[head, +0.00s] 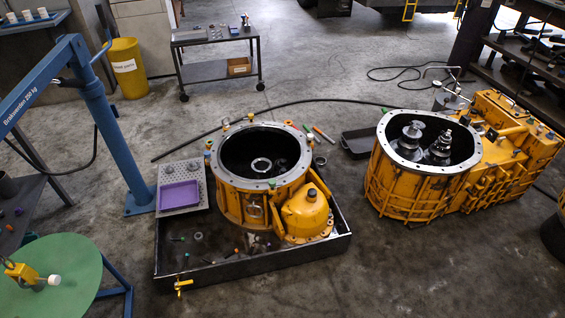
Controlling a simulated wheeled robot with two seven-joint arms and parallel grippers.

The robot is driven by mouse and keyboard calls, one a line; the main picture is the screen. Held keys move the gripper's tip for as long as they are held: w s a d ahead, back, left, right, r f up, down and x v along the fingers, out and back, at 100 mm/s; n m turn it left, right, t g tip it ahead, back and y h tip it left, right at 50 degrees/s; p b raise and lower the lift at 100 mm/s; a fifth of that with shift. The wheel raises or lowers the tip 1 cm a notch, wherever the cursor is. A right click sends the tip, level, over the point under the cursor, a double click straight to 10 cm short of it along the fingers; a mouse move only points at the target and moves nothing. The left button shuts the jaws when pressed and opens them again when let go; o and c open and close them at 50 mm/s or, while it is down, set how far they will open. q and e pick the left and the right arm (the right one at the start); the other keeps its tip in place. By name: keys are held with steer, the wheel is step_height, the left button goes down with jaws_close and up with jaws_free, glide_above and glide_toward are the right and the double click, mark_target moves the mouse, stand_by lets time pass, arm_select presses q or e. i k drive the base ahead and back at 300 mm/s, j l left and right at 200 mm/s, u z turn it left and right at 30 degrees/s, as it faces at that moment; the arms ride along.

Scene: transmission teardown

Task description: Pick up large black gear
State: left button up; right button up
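I cannot clearly make out a large black gear. An open yellow round housing (230,204) stands in a black drip tray (330,236) in the middle of the head view. Its inside is dark, with a pale metal ring (261,167) and dark, hard-to-read parts beside it. A second yellow housing (400,192) on the right holds two upright metal gear shafts (411,140) in its dark opening. Neither of my grippers shows in this view.
A blue crane post (120,150) and a green round table (75,275) stand at the left. A purple bin (180,194) sits beside the middle housing. A yellow waste bin (127,68) and a trolley (215,72) stand behind. A black cable (330,99) crosses the floor.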

mark_target(282, 162)
steer(key=i+l+z, duration=0.1)
steer(key=i+l, duration=0.15)
steer(key=i, duration=0.2)
steer(key=i+l+z, duration=0.15)
steer(key=i, duration=0.3)
steer(key=i+l+z, duration=0.1)
steer(key=i, duration=0.4)
steer(key=l, duration=0.1)
